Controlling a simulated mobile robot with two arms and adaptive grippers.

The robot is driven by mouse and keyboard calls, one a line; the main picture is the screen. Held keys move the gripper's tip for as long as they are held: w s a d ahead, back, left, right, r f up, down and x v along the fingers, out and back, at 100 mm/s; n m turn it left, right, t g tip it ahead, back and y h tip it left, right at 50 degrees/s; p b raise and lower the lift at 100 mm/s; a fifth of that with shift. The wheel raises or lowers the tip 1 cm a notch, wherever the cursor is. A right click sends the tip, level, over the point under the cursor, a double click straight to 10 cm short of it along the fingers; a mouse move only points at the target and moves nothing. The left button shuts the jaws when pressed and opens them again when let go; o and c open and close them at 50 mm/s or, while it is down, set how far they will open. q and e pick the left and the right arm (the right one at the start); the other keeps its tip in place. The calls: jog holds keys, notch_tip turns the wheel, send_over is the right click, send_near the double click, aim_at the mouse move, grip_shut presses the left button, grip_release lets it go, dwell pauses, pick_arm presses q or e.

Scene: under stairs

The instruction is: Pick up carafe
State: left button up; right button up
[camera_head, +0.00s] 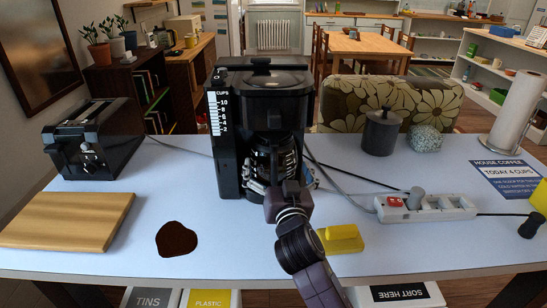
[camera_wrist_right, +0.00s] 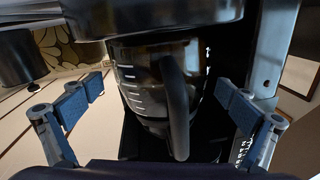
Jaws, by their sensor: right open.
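The glass carafe (camera_head: 268,160) sits inside the black coffee maker (camera_head: 227,140), under its brew head. Its front is partly hidden by my right gripper (camera_head: 282,180) in the head view. In the right wrist view, the carafe (camera_wrist_right: 140,88) shows white level marks, dark liquid and a black handle (camera_wrist_right: 178,110) facing me. My right gripper (camera_wrist_right: 160,95) is open, its blue-padded fingers spread on either side of the handle, not closed on it. My left gripper is not in view.
A toaster (camera_head: 95,140), wooden board (camera_head: 70,220) and dark spill (camera_head: 176,240) lie to the left. A yellow object (camera_head: 340,239) lies beside my right arm. A power strip (camera_head: 425,208), dark canister (camera_head: 381,133) and paper roll (camera_head: 515,112) stand right. Cables cross the white table.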

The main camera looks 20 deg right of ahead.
jog(key=w, duration=0.3)
jog(key=shift+w+d, duration=0.25)
jog(key=shift+w, duration=0.15)
jog(key=shift+r, duration=0.1)
jog(key=c, duration=1.7)
jog(key=shift+r, duration=0.3)
jog(key=shift+c, duration=0.5)
jog(key=shift+f, duration=0.1)
jog(key=shift+r+p, duration=0.7)
jog(key=shift+r, duration=0.25)
jog(key=s+a, duration=0.2)
jog(key=s, duration=1.5)
jog(key=shift+s+a+f, duration=0.2)
jog(key=shift+s+a, duration=0.15)
